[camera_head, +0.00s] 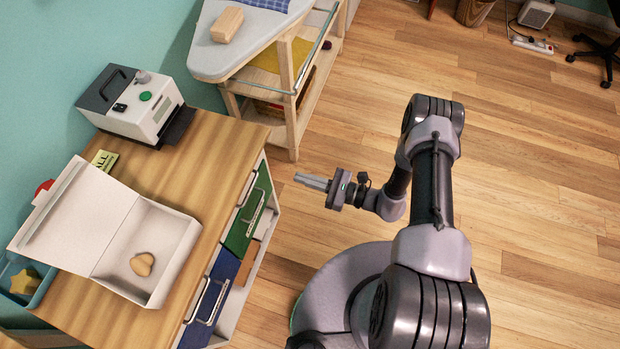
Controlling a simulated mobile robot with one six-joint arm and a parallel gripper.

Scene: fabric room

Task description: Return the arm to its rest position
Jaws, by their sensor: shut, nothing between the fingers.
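My gripper (313,182) is at the end of my bent arm, in the middle of the head view. It points left, toward the wooden cabinet (215,150), and hangs over open floor. Its fingers are together and hold nothing. It touches nothing that I can see. My arm rises from my base, folds at the elbow at upper right and comes back down to the wrist.
The cabinet carries an open white box (172,228) with a tan piece (142,264) inside, and a grey-white machine (135,105). A green drawer (243,222) and a blue drawer (209,298) face me. An ironing-board-like top (222,57) stands behind. Floor (540,200) at right is clear.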

